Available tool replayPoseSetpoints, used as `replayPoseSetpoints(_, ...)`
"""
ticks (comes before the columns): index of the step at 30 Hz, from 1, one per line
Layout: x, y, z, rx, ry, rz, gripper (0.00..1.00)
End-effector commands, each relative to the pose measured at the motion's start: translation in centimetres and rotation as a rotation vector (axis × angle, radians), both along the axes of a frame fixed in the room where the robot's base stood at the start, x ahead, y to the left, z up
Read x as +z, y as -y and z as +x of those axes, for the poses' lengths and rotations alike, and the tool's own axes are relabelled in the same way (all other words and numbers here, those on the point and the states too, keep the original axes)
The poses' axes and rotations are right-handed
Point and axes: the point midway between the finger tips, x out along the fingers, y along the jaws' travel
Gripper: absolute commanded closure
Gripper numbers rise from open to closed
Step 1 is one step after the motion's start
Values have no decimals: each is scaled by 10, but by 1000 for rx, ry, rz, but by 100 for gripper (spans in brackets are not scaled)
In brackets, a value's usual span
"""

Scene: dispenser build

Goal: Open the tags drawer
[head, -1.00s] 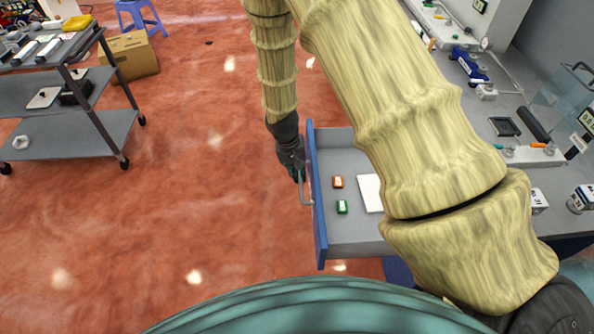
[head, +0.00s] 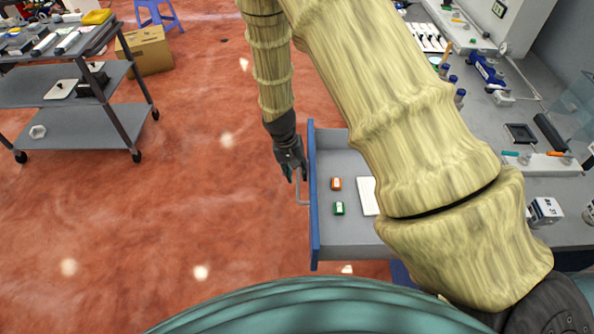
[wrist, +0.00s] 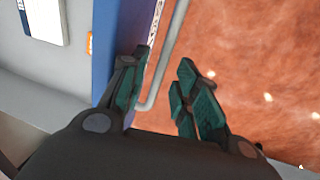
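The drawer (head: 345,235) is pulled out from the bench, with a blue front (head: 314,200) and a grey inside. It holds an orange tag-like item (head: 336,184), a green one (head: 339,209) and a white flat item (head: 368,196), partly hidden by my arm. A grey bar handle (head: 301,191) is on the blue front. My gripper (head: 291,175) is at the handle's far end. In the wrist view my gripper (wrist: 165,60) has its fingers apart, with the handle (wrist: 177,35) running between them. I cannot tell whether either finger touches it.
A grey shelf cart (head: 85,125) stands at the left, with a cardboard box (head: 148,50) and a blue stool (head: 157,14) behind it. The bench top (head: 480,125) at the right carries several tools and devices. The red floor left of the drawer is clear.

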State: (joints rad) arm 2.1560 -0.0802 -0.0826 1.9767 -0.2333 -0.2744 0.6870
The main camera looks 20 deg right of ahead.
Motion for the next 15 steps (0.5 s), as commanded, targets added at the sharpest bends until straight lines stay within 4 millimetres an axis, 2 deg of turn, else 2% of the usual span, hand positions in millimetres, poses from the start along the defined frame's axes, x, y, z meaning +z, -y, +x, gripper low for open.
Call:
replayPoseSetpoints(9,2,-1,0,1,0,0,68)
replayPoseSetpoints(15,20,-4,2,2,1,0,68)
